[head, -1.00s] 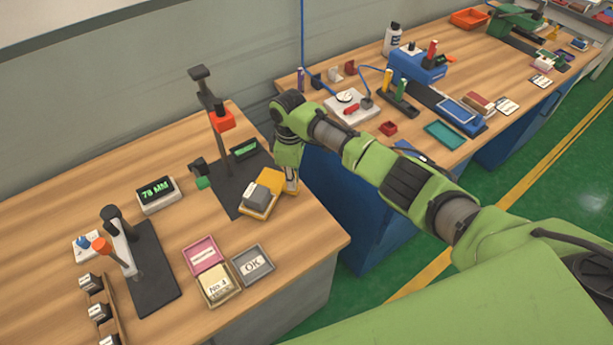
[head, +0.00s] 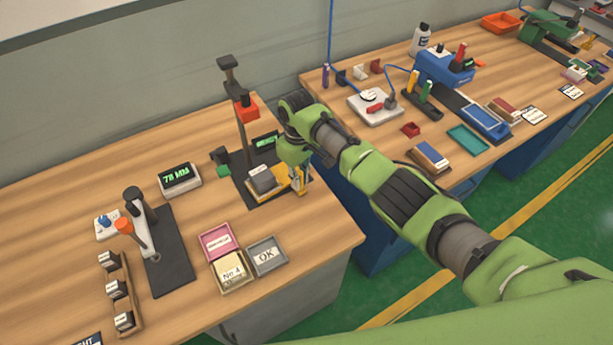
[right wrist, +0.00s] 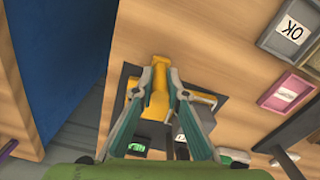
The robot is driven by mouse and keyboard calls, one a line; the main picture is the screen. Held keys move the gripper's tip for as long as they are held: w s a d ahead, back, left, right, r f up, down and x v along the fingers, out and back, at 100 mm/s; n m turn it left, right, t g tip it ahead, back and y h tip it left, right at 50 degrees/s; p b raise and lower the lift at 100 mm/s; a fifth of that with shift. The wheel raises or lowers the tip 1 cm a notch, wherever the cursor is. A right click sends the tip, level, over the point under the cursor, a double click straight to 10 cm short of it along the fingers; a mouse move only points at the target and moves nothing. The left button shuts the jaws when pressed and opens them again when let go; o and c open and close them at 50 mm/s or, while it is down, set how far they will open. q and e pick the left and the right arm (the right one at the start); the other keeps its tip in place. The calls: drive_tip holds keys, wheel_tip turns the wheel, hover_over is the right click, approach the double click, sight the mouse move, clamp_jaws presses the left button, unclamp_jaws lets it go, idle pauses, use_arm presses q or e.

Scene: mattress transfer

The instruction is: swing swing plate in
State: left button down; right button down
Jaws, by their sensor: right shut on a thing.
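The yellow swing plate (head: 285,190) is at the black base of a tall stand (head: 240,120) with a red-orange head. A grey block (head: 262,180) with a white label sits on the plate. My right gripper (head: 299,183) is at the plate's right end, partly hidden by my wrist. In the right wrist view, my right gripper (right wrist: 159,75) has its fingers on both sides of the plate's yellow handle (right wrist: 157,95) and is shut on it. My left gripper is not in view.
A 78 MM display (head: 180,178) and a black-based lever tool (head: 165,255) stand to the left. Pink (head: 216,242), yellow No.4 (head: 231,272) and grey OK (head: 266,256) trays lie in front. Another bench (head: 440,165) with tools is on the right.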

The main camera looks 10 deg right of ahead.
drive_tip(key=shift+a+m, duration=0.5)
drive_tip(key=shift+m, duration=0.1)
idle(0.3)
drive_tip(key=c, duration=2)
unclamp_jaws()
drive_tip(key=shift+c, duration=0.2)
wheel_tip(320, 180, up, 12)
drive_tip(key=shift+r, duration=0.1)
